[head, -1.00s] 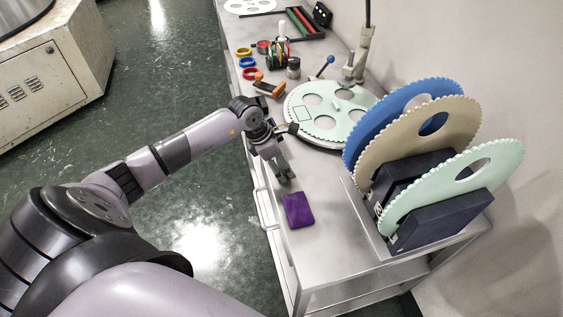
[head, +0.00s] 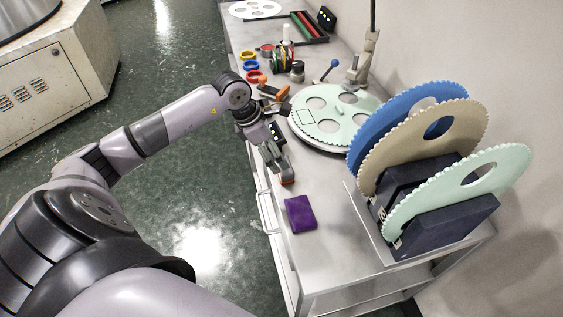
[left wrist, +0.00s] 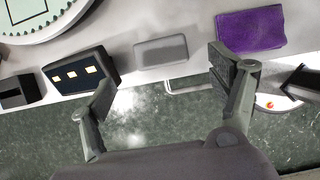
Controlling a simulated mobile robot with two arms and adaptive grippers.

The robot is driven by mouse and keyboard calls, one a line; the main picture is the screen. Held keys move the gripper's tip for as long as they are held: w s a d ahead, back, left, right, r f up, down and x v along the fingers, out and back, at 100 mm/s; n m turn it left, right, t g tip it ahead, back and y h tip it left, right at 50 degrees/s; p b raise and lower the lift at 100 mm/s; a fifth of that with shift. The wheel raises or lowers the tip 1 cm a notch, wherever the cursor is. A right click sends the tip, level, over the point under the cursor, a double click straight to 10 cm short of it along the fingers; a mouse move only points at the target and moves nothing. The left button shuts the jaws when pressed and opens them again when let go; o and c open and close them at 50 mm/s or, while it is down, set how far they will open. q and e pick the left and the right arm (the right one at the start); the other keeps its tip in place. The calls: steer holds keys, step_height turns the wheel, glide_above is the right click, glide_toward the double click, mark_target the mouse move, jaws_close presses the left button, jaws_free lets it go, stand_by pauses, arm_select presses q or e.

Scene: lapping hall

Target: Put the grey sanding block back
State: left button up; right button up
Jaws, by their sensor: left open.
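The grey sanding block (left wrist: 161,51) lies flat on the metal bench top near its front edge, in the left wrist view. My left gripper (left wrist: 163,80) is open and empty. Its two fingers stand apart on either side of the block's line, and I see no contact with the block. In the head view my left gripper (head: 282,174) points down at the bench's front edge, between the pale green disc and the purple cloth. I cannot make out the grey block in that view; the gripper probably covers it. My right gripper is not in view.
A purple cloth (head: 300,213) lies right of the grey block in the wrist view, where a black block with pale squares (left wrist: 80,72) lies left. A pale green disc (head: 336,120) lies behind. Toothed discs stand in a rack (head: 372,232) at right.

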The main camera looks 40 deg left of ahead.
arm_select(q)
steer(key=shift+v, duration=2.15)
steer(key=shift+d, duration=0.1)
